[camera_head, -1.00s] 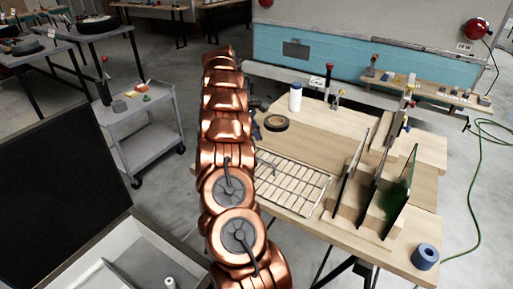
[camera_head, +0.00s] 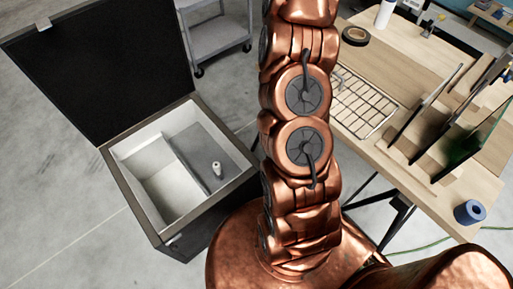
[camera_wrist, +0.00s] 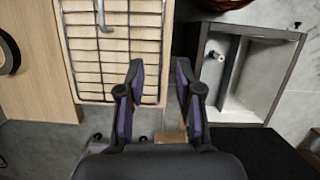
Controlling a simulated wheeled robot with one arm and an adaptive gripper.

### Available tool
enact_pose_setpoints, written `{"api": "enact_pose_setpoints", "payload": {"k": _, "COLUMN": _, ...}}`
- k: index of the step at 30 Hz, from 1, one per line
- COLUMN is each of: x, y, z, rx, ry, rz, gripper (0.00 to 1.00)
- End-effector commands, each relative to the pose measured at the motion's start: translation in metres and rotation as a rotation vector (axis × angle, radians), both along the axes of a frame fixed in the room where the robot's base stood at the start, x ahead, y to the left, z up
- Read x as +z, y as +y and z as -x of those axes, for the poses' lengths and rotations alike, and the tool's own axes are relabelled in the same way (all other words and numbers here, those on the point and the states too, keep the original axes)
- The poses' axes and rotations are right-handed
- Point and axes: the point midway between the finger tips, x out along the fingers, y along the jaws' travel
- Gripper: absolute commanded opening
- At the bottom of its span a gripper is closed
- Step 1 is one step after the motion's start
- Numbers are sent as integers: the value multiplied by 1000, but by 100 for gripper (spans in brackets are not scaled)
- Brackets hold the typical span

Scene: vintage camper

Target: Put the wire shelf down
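The wire shelf (camera_head: 362,104) is a flat metal rack lying on the wooden table (camera_head: 440,180), partly behind my arm in the head view. In the wrist view the wire shelf (camera_wrist: 113,53) fills the upper left, with a bent metal handle-like piece across its top. My gripper (camera_wrist: 160,90) is open, its two fingers apart near the shelf's lower right corner. The shelf's edge shows close to the left finger. I cannot tell whether a finger touches it. My gripper is hidden behind the arm in the head view.
An open chest with a white interior (camera_head: 150,185) and a raised black lid (camera_head: 100,70) stands left of my arm. Upright dark panels (camera_head: 425,105), a blue roll (camera_head: 469,212) and a black tape roll (camera_head: 355,35) are on the table. A grey cart (camera_head: 215,40) stands behind.

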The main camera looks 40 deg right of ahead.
Motion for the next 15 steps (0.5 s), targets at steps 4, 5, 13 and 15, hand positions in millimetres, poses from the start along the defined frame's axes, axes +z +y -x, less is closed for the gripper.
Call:
{"api": "enact_pose_setpoints", "payload": {"k": 4, "x": 18, "y": 53, "z": -2, "rx": 32, "ry": -27, "rz": -11, "gripper": 35}}
{"api": "enact_pose_setpoints", "payload": {"k": 5, "x": 21, "y": 63, "z": -2, "rx": 38, "ry": -32, "rz": -11, "gripper": 35}}
{"api": "enact_pose_setpoints", "payload": {"k": 13, "x": 45, "y": 151, "z": 17, "rx": 69, "ry": -74, "rz": -18, "gripper": 35}}
{"api": "enact_pose_setpoints", "payload": {"k": 15, "x": 48, "y": 173, "z": 25, "rx": 72, "ry": -84, "rz": -20, "gripper": 35}}
